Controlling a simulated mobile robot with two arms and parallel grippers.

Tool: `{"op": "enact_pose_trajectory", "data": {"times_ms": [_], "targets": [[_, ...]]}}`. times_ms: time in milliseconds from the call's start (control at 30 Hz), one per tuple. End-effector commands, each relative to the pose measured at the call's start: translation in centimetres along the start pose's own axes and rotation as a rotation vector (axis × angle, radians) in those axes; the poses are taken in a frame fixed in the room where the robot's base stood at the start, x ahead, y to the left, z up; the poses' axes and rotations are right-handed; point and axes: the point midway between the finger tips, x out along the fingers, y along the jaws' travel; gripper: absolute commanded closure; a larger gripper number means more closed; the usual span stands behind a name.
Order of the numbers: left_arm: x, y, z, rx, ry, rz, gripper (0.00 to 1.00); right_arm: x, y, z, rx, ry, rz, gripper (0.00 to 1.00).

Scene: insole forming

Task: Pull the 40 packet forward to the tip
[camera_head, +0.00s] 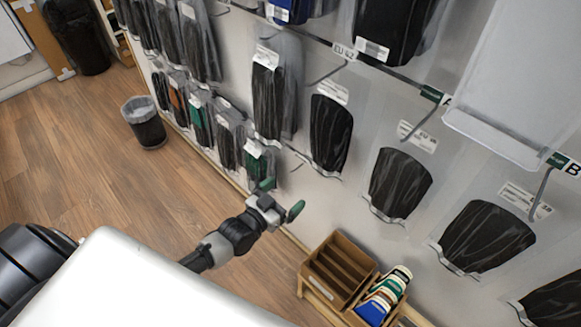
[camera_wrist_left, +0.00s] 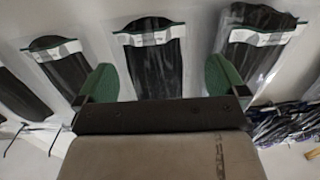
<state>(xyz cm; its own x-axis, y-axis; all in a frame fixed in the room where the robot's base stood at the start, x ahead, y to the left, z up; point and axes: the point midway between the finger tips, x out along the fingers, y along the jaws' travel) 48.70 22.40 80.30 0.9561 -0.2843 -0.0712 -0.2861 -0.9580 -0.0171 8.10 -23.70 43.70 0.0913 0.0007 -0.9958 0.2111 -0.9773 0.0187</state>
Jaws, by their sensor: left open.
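Clear packets with black insoles and white labels hang from hooks on the wall rack. In the head view one hangs near my left gripper (camera_head: 281,197), a packet with a green patch (camera_head: 258,165); another black packet (camera_head: 330,133) hangs up and to the right. I cannot read a 40 on any label. My left gripper has green fingertips, is open and holds nothing. In the left wrist view, a central packet (camera_wrist_left: 155,62) shows beyond the gap between the fingertips (camera_wrist_left: 160,80), with others on both sides. Contact with it cannot be told. My right gripper is not in view.
A wooden box (camera_head: 340,268) and a set of coloured items (camera_head: 384,296) stand low at the right of the gripper. A waste bin (camera_head: 144,122) stands on the floor. A white surface (camera_head: 130,285) fills the lower left. The wooden floor (camera_head: 70,160) is open at left.

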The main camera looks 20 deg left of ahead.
Motion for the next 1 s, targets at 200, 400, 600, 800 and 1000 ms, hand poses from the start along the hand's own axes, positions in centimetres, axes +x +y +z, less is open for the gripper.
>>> {"op": "enact_pose_trajectory", "data": {"times_ms": [200,400,600,800,1000], "targets": [[0.7,1.1,-8.5,-0.015,0.194,0.051,0.0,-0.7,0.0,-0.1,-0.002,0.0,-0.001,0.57],[0.7,1.3,-9.8,-0.021,0.225,0.059,0.0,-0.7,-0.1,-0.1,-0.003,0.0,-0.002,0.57],[0.7,1.2,-9.7,-0.02,0.223,0.058,0.0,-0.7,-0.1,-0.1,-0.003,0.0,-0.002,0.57],[2.0,1.3,-10.1,-0.02,0.224,0.057,0.0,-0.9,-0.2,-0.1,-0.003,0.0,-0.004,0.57],[5.4,1.4,-10.9,-0.019,0.225,0.057,0.0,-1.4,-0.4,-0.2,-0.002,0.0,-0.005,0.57]]}}
